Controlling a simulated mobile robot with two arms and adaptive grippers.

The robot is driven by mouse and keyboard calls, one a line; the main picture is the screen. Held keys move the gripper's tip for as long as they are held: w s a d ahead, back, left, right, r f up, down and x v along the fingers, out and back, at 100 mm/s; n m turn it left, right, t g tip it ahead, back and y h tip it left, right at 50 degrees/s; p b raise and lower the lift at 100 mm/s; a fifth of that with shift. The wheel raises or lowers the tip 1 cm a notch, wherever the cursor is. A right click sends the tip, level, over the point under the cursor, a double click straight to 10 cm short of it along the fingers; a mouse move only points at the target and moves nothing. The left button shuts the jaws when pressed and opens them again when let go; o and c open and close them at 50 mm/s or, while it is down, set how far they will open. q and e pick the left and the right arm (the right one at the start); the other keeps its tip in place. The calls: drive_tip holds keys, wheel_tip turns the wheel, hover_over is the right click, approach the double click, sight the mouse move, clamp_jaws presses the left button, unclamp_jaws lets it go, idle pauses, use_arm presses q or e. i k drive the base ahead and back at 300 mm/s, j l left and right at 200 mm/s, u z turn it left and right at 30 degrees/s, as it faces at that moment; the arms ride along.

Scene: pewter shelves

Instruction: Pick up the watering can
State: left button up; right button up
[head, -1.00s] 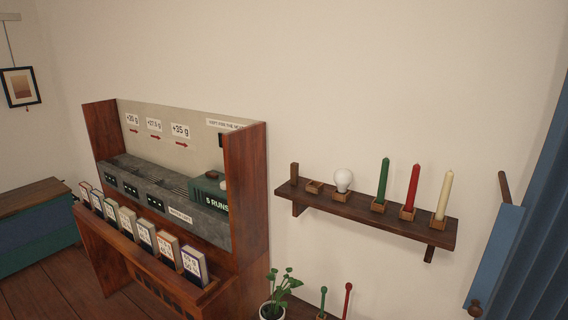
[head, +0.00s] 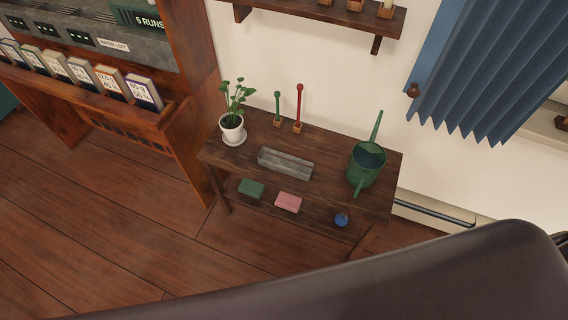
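The green watering can (head: 360,176) stands upright on the right end of a dark wooden table (head: 215,155) in the head view. Its top is open and dark inside. A long thin part sticks up toward the wall and a shorter part points toward the front of the table. Nothing is touching it except the table. Neither of my grippers shows in this view.
A potted plant (head: 232,128), a grey trough (head: 285,163), and a green and a red stick in small holders stand on the table. A green block (head: 251,188), a pink block (head: 288,202) and a blue item (head: 341,219) lie at a lower level. A large dark shape (head: 400,285) fills the bottom right.

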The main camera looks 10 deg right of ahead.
sight(367, 158)
drive_tip(key=z, duration=1.15)
